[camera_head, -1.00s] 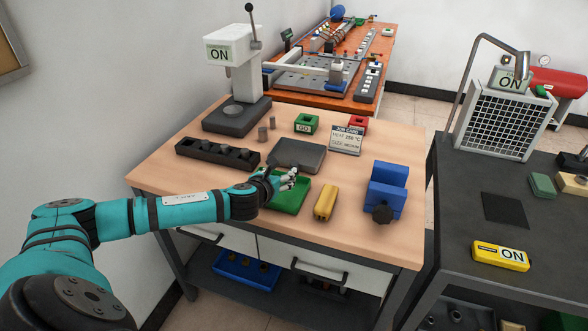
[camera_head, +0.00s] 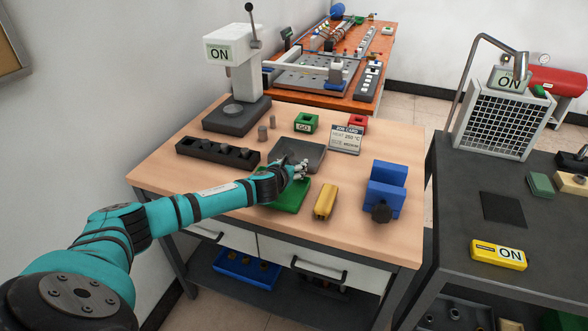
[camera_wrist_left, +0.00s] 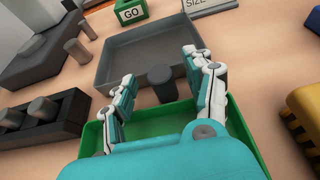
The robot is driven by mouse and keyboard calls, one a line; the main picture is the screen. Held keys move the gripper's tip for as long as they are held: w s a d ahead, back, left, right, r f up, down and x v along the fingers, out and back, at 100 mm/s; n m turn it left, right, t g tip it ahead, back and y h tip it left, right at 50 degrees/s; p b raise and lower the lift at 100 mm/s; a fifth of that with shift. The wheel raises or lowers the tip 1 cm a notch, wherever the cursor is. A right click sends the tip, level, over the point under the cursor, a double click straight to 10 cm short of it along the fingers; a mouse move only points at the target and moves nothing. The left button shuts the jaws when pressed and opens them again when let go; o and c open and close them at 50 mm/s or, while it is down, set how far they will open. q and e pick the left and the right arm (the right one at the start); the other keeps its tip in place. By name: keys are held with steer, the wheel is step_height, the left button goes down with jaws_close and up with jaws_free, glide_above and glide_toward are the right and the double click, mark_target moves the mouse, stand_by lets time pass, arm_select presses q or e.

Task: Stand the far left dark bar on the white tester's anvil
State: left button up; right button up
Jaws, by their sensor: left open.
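The white tester (camera_head: 231,58) stands at the back left of the wooden table, with a round anvil (camera_head: 233,110) on its dark base. A black rack (camera_head: 205,154) holds several dark bars in a row at the left; part of it shows in the left wrist view (camera_wrist_left: 52,130). My left gripper (camera_head: 302,168) is over the green tray, near the front of the grey tray. In the left wrist view its fingers (camera_wrist_left: 160,95) are apart, with a dark cylinder (camera_wrist_left: 162,82) between or just beyond them. Contact and where it rests are unclear. The right gripper is out of view.
A green tray (camera_head: 285,207), grey tray (camera_head: 313,151), yellow block (camera_head: 325,201) and blue fixture (camera_head: 386,190) are on the table. Two grey bars (camera_head: 262,133) stand free near the tester. A green GO box (camera_head: 307,122), red box (camera_head: 358,122) and job card (camera_head: 346,139) are behind.

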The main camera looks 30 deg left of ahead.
arm_select(q)
jaws_close()
steer(key=shift+r, duration=0.1)
stand_by(0.3)
